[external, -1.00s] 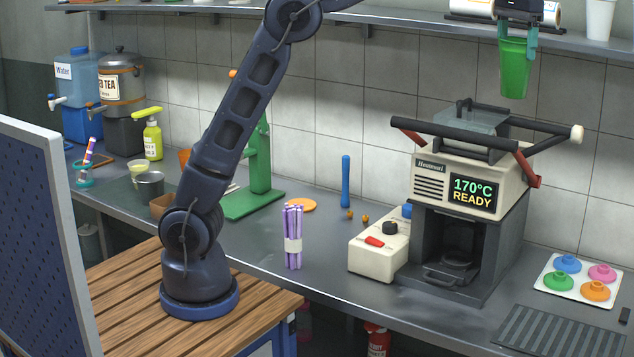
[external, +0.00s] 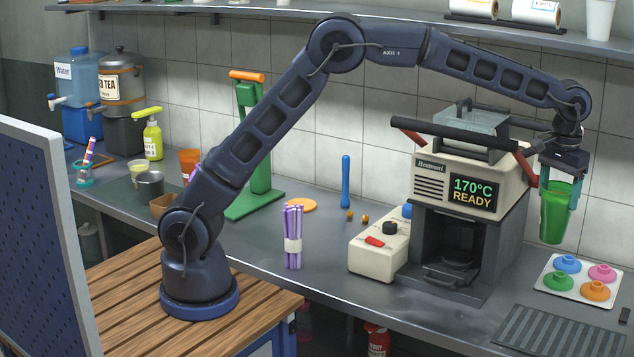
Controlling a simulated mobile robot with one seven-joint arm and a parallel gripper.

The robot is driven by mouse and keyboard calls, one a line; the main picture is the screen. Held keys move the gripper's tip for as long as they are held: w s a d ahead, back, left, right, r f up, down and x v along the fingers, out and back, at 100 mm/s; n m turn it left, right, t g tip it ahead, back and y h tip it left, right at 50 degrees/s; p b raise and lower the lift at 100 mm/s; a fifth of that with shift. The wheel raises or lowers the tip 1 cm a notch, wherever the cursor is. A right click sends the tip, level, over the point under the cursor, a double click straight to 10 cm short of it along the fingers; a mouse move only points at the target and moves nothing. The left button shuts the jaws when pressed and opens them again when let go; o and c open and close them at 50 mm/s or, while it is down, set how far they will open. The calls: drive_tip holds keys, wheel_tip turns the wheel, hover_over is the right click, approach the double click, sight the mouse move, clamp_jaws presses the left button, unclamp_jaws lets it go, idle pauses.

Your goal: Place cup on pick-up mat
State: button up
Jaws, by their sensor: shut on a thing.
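My gripper (external: 559,178) is shut on a green cup (external: 554,214) at the right of the external view. The cup hangs nearly upright in the air, just right of the sealing machine and above the counter. A dark grey ribbed mat (external: 558,335) lies flat on the counter at the lower right, below and in front of the cup. The mat is bare. Which mat counts as the pick-up mat is not labelled.
The sealing machine (external: 468,180) with its long handle stands close left of my gripper. A white tray (external: 545,287) of coloured lids lies below the cup, behind the mat. A white control box (external: 375,252) and purple canes (external: 292,240) stand further left.

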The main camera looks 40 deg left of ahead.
hover_over(551, 243)
drive_tip(key=w, duration=0.2)
drive_tip(key=f, duration=0.5)
drive_tip(key=shift+w+a, duration=0.15)
drive_tip(key=shift+a, duration=0.1)
wheel_tip(551, 243, down, 20)
idle(0.4)
drive_tip(key=o, duration=1.7)
drive_tip(key=shift+c, duration=0.2)
wheel_tip(551, 243, up, 12)
drive_tip(key=shift+r, duration=0.1)
